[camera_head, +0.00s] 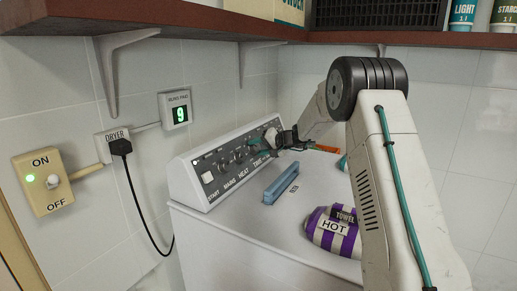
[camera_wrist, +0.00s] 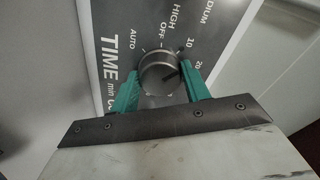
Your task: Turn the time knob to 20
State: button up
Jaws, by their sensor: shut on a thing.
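The time knob (camera_wrist: 157,70) is a round grey dial on the dryer's control panel (camera_head: 207,163). In the wrist view the labels AUTO, OFF, 10 and 20 stand around it, with TIME printed to its left. My gripper (camera_wrist: 159,72) is shut on the knob, with one teal fingertip on each side of it. A dark mark shows on the knob's right part, but I cannot tell for certain which number it points to. In the head view my gripper (camera_head: 272,141) is at the panel's far end and hides most of this knob.
A blue bar-shaped object (camera_head: 281,183) and a purple-striped towel roll (camera_head: 335,229) lie on the white dryer top (camera_head: 240,222). A wooden shelf (camera_head: 200,20) overhangs the panel. On the wall are a display reading 9 (camera_head: 179,113), a dryer plug (camera_head: 120,146) and an ON/OFF switch (camera_head: 46,183).

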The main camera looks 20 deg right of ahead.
jog(key=m, duration=0.5)
dwell(0.6)
jog(key=o, duration=1)
jog(key=v, duration=0.8)
